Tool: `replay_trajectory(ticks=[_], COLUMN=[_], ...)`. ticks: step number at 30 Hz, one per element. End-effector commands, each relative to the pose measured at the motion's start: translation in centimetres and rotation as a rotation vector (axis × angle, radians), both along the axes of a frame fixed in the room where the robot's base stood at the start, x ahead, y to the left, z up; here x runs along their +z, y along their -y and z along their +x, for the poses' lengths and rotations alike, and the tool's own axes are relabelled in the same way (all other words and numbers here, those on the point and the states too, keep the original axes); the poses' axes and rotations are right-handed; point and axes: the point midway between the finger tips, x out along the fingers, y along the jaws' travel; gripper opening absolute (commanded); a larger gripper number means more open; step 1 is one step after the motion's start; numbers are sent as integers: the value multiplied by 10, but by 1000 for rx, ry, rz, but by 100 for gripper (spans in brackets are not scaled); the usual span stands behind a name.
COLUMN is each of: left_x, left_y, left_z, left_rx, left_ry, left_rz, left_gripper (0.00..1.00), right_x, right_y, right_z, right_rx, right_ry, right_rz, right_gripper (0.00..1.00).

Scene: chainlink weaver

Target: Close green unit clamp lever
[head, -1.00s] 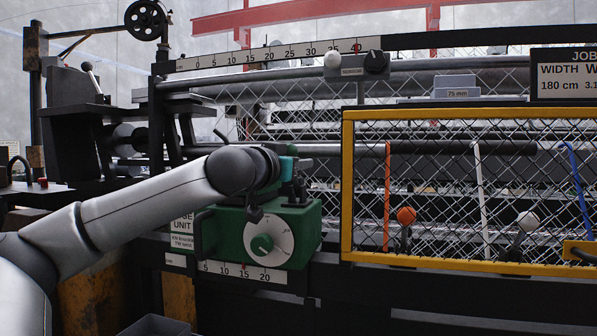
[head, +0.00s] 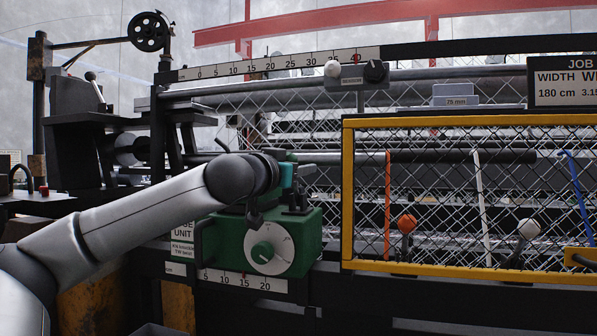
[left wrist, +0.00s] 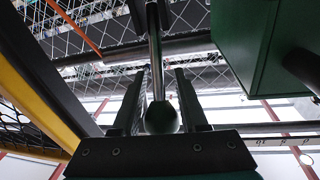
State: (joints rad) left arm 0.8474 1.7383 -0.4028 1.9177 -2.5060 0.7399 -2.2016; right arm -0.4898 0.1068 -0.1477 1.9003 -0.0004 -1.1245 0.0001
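The green unit (head: 272,240) sits on the machine rail, with a white dial on its front and a scale below. It also shows in the left wrist view (left wrist: 262,45) at upper right. In that view a lever (left wrist: 155,50), a metal rod with a dark green ball knob (left wrist: 162,117), runs between the two fingers of my left gripper (left wrist: 160,72). The fingers stand apart, one on each side of the rod, and the knob lies near the palm. In the head view my left gripper (head: 291,178) is above the unit, its fingertips largely hidden by my wrist. My right gripper is not in view.
A yellow-framed mesh guard (head: 348,190) stands right of the unit. An orange-knobbed lever (head: 406,224) and a white-knobbed lever (head: 528,229) stand at it. Chain-link mesh and rollers lie behind. A job board (head: 565,80) is at upper right.

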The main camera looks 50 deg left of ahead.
Motion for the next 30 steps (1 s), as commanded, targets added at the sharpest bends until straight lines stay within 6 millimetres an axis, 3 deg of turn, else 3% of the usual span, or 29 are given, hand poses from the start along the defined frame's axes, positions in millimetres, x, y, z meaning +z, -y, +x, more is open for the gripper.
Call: replay_trajectory(ticks=[14, 30], left_x=[-4, -8], left_y=[2, 28], left_z=[-5, -73], left_rx=[2, 5], left_ry=[-8, -7], left_rz=[-2, 0], left_gripper=[52, 52], right_x=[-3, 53], right_y=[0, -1], right_z=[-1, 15], right_rx=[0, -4], right_ry=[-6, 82], right_rz=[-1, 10], right_gripper=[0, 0])
